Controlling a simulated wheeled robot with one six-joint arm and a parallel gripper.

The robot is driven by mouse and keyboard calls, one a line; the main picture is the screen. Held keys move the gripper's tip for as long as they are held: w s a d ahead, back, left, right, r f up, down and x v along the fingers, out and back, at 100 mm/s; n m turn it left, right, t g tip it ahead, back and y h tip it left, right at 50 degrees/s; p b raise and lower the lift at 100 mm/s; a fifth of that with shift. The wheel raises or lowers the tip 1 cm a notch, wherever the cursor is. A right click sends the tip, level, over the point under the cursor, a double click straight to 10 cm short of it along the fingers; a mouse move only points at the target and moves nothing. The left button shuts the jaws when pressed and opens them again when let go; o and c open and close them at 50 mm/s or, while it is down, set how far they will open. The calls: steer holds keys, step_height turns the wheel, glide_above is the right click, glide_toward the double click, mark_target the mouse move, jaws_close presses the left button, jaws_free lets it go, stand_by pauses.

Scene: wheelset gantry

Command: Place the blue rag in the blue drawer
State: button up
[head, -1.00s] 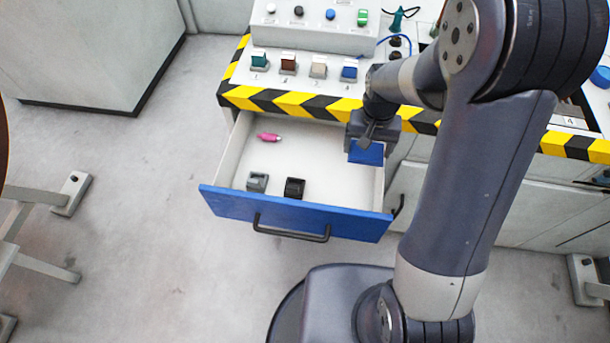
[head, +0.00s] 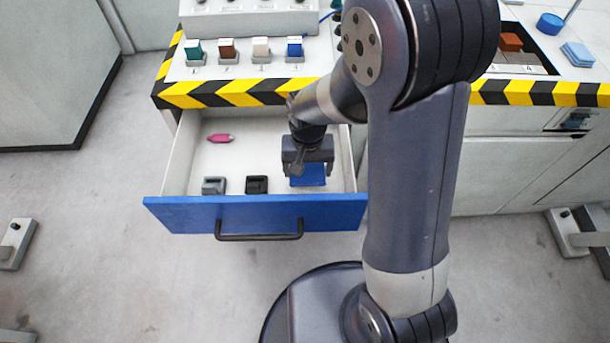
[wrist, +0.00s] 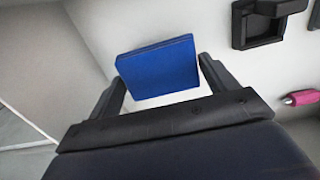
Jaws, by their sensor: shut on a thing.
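The blue drawer (head: 330,213) is pulled open below the striped edge of the bench. My gripper (head: 307,168) is inside the drawer's right part and is shut on the blue rag (head: 308,177). In the wrist view the blue rag (wrist: 158,68) is a flat blue block between the two fingers of my gripper (wrist: 160,85). The white drawer floor is behind it. I cannot tell whether the rag touches the floor.
Colored switches (head: 229,50) line the bench above. A light blue cloth stack (head: 577,54) lies on the bench at right.

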mark_target(308, 171)
steer(key=shift+f+b, duration=0.4)
steer(key=shift+f, duration=1.35)
steer(key=shift+f, duration=0.15)
steer(key=o, duration=0.9)
step_height(308, 171, up, 12)
steer(key=p, duration=0.3)
steer(key=shift+r, duration=0.2)
